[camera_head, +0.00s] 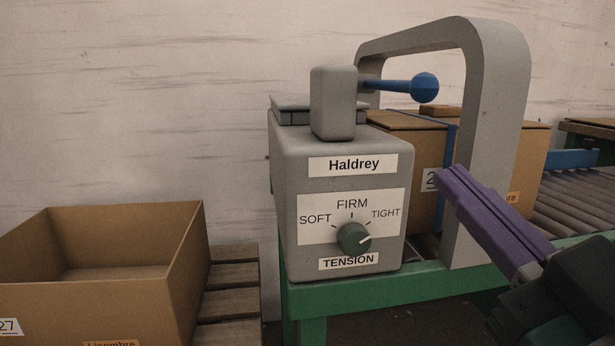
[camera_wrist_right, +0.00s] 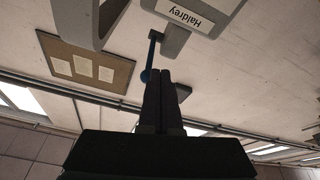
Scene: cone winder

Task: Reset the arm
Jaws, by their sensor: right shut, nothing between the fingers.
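A grey machine head marked Haldrey (camera_head: 290,165) carries a lever arm: a blue rod ending in a blue ball (camera_head: 425,87). The rod sticks out to the right, roughly level, from beside the upright grey block on top. My right gripper (camera_head: 447,178) has purple fingers, shut and empty, below the ball and in front of the grey arch. The wrist view is upside down; there the blue rod (camera_wrist_right: 152,50) runs toward the shut fingertips (camera_wrist_right: 164,73), and its ball is partly hidden behind them. I cannot tell whether they touch. My left gripper is not in view.
The grey arch (camera_head: 495,110) stands right of the head, around a strapped cardboard box (camera_head: 400,150) on a roller conveyor (camera_head: 575,208). A green tension dial (camera_head: 354,238) points toward TIGHT. An open cardboard box (camera_head: 185,250) stands at left by a wooden pallet (camera_head: 232,280).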

